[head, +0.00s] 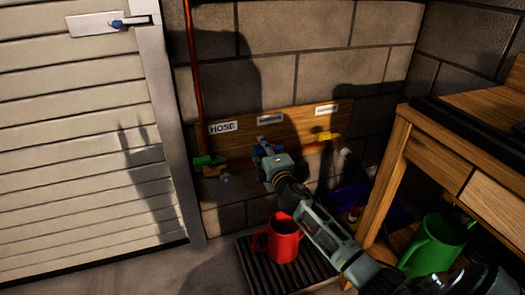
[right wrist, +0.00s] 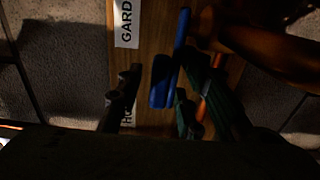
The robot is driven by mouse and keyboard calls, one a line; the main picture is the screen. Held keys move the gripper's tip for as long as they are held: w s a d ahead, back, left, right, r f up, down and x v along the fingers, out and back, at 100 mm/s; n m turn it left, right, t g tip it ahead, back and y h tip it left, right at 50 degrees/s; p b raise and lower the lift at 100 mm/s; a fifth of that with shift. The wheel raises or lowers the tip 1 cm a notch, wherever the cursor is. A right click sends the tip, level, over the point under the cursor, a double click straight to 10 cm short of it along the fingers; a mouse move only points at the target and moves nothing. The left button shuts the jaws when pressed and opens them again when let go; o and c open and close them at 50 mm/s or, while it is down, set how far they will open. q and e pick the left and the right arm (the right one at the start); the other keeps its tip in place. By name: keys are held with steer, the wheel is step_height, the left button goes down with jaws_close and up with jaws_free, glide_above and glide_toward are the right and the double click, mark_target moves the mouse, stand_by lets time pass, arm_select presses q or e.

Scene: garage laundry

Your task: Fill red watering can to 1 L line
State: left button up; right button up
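The red watering can (head: 285,243) stands upright on a black slatted grate (head: 257,272) on the floor below the taps. Its inside, water level and 1 L line cannot be made out. My right gripper (head: 263,152) is at the middle tap on the wall board. In the right wrist view, the blue tap handle (right wrist: 161,80) lies between the parted fingers of my right gripper (right wrist: 158,105), with a gap on its left side. Contact on the right side is unclear in the dark. My left gripper is not in view.
A wooden board (head: 290,121) carries a green tap handle (head: 204,160) under "HOSE" and a yellow one (head: 327,136) at right. A wooden bench (head: 428,150) with a green can (head: 433,245) on its lower shelf stands right. A shutter door (head: 80,150) is left.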

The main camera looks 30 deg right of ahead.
steer(key=shift+w, duration=0.15)
steer(key=shift+c, duration=0.3)
steer(key=c, duration=0.6)
jaws_close()
steer(key=shift+d+r, duration=0.1)
steer(key=shift+r, duration=0.05)
